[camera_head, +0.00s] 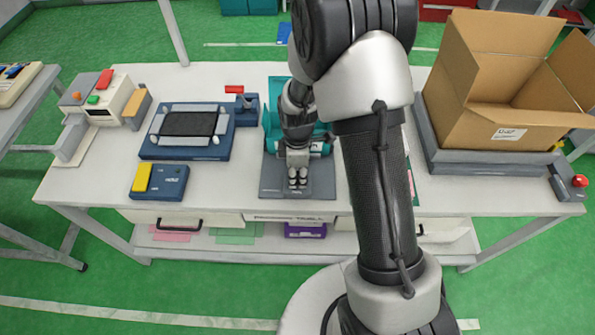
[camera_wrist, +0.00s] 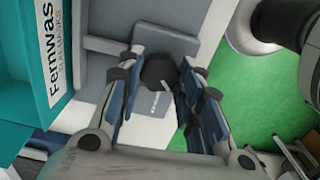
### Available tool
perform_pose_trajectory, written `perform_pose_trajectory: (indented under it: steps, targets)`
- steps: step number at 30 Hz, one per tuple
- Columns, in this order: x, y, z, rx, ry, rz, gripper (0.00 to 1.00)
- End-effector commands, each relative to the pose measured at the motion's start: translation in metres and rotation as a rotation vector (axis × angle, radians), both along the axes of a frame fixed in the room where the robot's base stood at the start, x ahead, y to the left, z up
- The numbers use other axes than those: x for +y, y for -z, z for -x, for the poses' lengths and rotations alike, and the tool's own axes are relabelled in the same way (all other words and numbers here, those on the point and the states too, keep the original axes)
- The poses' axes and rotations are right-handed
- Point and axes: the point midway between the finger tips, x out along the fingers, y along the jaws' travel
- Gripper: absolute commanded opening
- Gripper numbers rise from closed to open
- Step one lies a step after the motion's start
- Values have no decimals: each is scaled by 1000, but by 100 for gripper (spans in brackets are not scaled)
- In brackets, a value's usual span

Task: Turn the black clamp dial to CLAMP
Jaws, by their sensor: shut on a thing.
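The black clamp dial (camera_wrist: 158,71) shows in the wrist view as a faceted knob between my two fingers. Small lettering beside it is too small to read, so I cannot tell which way the dial points. My gripper (camera_wrist: 156,80) is shut on the dial, one blue-grey finger on each side. In the head view my gripper (camera_head: 298,182) points down over the front of a dark grey base plate (camera_head: 323,184). The dial is hidden behind my gripper there.
A teal machine (camera_head: 273,118) stands behind my gripper; its teal box (camera_wrist: 85,20) is at the wrist view's left. A blue fixture (camera_head: 150,150) and a control box with a yellow button (camera_head: 172,187) lie to the left. An open cardboard box (camera_head: 470,130) stands right.

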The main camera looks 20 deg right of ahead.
Motion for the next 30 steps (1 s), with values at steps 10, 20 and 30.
perform_pose_trajectory:
  steps: [10, 20, 30]
  targets:
    - [0, 0, 0, 0, 330, 0, 9]
    - [0, 0, 0, 1, 643, 0, 9]
    - [0, 0, 0, 1, 965, 1, 9]
